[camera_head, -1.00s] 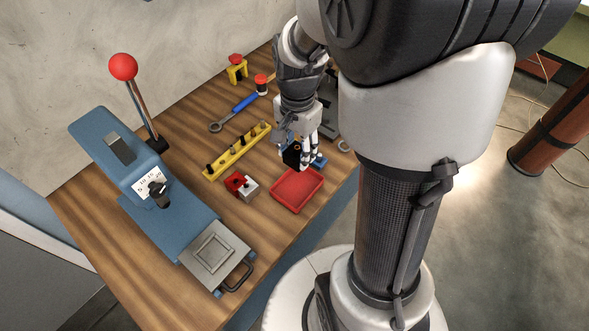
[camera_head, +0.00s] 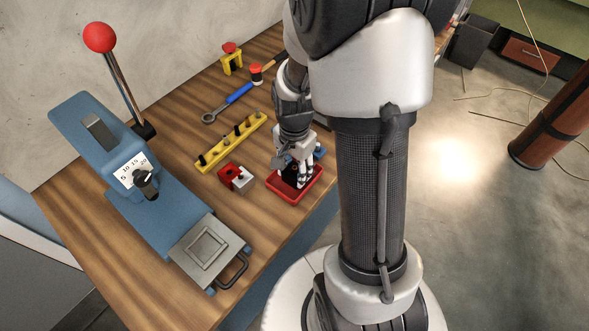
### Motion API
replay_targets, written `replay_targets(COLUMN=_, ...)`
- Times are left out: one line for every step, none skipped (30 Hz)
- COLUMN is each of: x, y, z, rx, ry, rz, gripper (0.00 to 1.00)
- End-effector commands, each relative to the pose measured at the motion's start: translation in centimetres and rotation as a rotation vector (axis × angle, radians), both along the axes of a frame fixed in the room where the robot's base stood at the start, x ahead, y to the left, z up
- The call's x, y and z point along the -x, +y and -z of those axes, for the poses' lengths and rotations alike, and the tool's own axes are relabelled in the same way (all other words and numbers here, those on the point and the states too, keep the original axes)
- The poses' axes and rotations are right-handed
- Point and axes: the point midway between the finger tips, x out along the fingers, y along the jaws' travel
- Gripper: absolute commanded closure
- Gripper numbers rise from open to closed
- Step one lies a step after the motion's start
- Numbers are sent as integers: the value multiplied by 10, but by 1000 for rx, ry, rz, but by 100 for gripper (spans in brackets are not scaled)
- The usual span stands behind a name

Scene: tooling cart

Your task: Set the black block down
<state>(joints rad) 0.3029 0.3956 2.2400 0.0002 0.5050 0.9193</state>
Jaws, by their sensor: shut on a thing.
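My gripper (camera_head: 295,181) points down over the red tray (camera_head: 284,197) near the cart top's right edge. It is shut on the black block (camera_head: 288,172), which shows as a dark patch between and beside the fingers. The fingers hide most of the block. The block is over or inside the tray; I cannot tell whether it touches the tray's floor.
A red and grey block (camera_head: 236,177) lies left of the tray. Behind it is a yellow rack (camera_head: 230,142) with several pegs. A blue press (camera_head: 150,190) with a red-knobbed lever fills the left. A blue-handled wrench (camera_head: 228,103) lies farther back. Bare wood lies in front of the tray.

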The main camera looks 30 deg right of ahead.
Motion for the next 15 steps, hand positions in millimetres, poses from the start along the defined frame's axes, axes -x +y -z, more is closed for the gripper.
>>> replay_targets(x=0, y=0, z=-1, rx=1, ry=-1, rz=0, gripper=90)
replay_targets(x=0, y=0, z=-1, rx=0, ry=-1, rz=0, gripper=90)
replay_targets(x=0, y=0, z=0, rx=0, ry=0, rz=0, gripper=90)
replay_targets(x=0, y=0, z=1, rx=0, ry=0, rz=0, gripper=90)
replay_targets(x=0, y=0, z=2, rx=0, ry=0, rz=0, gripper=90)
replay_targets(x=0, y=0, z=4, rx=0, ry=0, rz=0, gripper=90)
replay_targets(x=0, y=0, z=3, rx=0, ry=0, rz=0, gripper=57)
replay_targets(x=0, y=0, z=3, rx=0, ry=0, rz=0, gripper=55)
replay_targets(x=0, y=0, z=3, rx=0, ry=0, rz=0, gripper=52)
replay_targets(x=0, y=0, z=2, rx=0, ry=0, rz=0, gripper=50)
replay_targets(x=0, y=0, z=2, rx=0, ry=0, rz=0, gripper=50)
replay_targets(x=0, y=0, z=3, rx=0, ry=0, rz=0, gripper=50)
replay_targets(x=0, y=0, z=2, rx=0, ry=0, rz=0, gripper=50)
replay_targets(x=0, y=0, z=2, rx=0, ry=0, rz=0, gripper=50)
replay_targets(x=0, y=0, z=2, rx=0, ry=0, rz=0, gripper=50)
